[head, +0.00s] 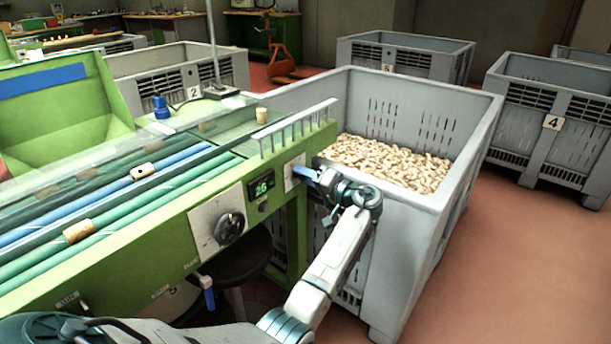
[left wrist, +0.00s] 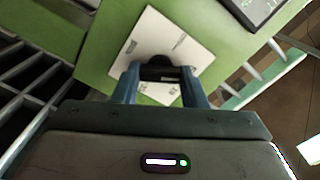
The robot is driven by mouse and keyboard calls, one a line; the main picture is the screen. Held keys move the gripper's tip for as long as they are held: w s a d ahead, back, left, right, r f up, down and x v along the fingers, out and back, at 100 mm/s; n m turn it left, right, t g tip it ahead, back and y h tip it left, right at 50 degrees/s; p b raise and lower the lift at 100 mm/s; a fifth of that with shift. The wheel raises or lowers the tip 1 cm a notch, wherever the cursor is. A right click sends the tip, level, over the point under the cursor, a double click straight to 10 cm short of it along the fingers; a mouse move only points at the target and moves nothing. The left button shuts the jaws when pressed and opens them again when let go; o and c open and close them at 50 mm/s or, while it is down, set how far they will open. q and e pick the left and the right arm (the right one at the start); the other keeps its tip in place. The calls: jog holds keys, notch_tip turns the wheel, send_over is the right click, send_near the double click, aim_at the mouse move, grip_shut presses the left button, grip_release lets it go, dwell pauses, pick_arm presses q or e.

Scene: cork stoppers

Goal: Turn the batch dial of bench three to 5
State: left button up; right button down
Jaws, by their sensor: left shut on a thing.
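The green bench (head: 150,240) carries a large black dial (head: 230,228) on a white plate, left of a small display with green digits (head: 262,187), perhaps 26. A second white plate (head: 290,185) is further right at the bench's end. My left gripper (head: 308,174) is at this second plate. In the left wrist view its blue fingers (left wrist: 161,88) are shut on a black knob (left wrist: 158,66) on the white square plate (left wrist: 145,40). The fingers hide part of the knob, and its pointer and the plate's marks are not readable. My right gripper is not in view.
A large grey crate (head: 400,215) full of corks (head: 385,160) stands close to the right of my left gripper. Cork stoppers (head: 80,231) lie on the bench's rollers. Red floor (head: 510,280) is clear at right.

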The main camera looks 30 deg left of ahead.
pick_arm(q)
jog(key=shift+f, duration=0.1)
jog(key=o, duration=1)
jog(key=d, duration=1.1)
jog(key=shift+s+b, duration=0.3)
jog(key=shift+s, duration=0.15)
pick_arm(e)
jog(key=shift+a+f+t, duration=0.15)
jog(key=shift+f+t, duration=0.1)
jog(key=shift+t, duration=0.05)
